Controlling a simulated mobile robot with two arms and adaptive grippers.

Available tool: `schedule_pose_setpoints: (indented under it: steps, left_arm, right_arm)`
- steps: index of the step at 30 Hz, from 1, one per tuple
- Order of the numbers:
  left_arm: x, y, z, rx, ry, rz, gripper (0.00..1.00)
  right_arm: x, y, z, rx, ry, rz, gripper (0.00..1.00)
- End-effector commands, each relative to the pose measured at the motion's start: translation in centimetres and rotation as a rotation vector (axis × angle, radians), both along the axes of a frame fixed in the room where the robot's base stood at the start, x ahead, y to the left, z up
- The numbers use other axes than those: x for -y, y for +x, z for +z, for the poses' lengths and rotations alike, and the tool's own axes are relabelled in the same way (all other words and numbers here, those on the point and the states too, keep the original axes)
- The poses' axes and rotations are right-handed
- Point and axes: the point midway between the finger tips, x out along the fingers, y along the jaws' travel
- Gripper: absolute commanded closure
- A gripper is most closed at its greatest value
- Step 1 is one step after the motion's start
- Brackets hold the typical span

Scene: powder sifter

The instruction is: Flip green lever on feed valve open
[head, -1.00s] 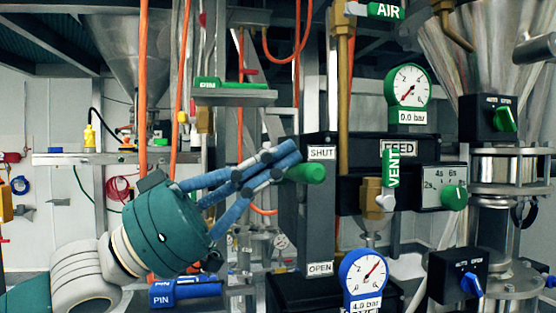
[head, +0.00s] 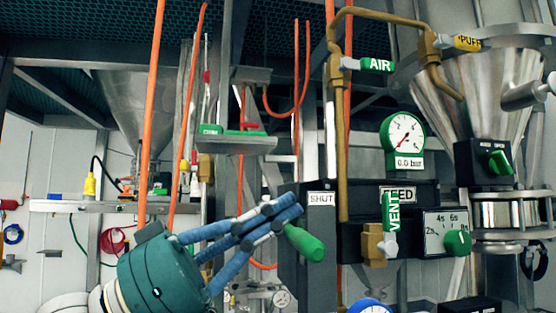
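The green lever (head: 305,243) shows as a rounded handle on the dark feed valve housing, just below the SHUT label (head: 321,198). It tilts down to the right. My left gripper (head: 277,217) has blue fingers that come in from the lower left, with their tips at the upper left end of the handle. The fingertips overlap the handle's inner end in the picture. I cannot tell whether they touch it or grip it. The lever's pivot is hidden. The FEED label (head: 397,194) is to the right. My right gripper is not in view.
A green VENT handle (head: 391,212) and a timer dial (head: 446,233) sit to the right of the lever. A green gauge (head: 403,134) reads about 0.0 bar above. Orange hoses (head: 153,110) hang at the left. A blue gauge (head: 370,306) is cut off below.

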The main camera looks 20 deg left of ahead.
Motion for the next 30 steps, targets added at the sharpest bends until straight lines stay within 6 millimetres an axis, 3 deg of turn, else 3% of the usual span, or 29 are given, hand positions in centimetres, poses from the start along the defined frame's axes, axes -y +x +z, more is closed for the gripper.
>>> schedule_pose_setpoints:
  steps: [16, 30]
  left_arm:
    - [-0.1, -0.1, 6.7, 0.002, -0.004, -0.001, 1.0]
    - [-0.1, 0.0, 7.4, -0.001, -0.001, -0.001, 1.0]
  right_arm:
    - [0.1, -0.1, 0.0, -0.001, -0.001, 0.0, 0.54]
    - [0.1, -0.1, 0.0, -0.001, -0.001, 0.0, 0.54]
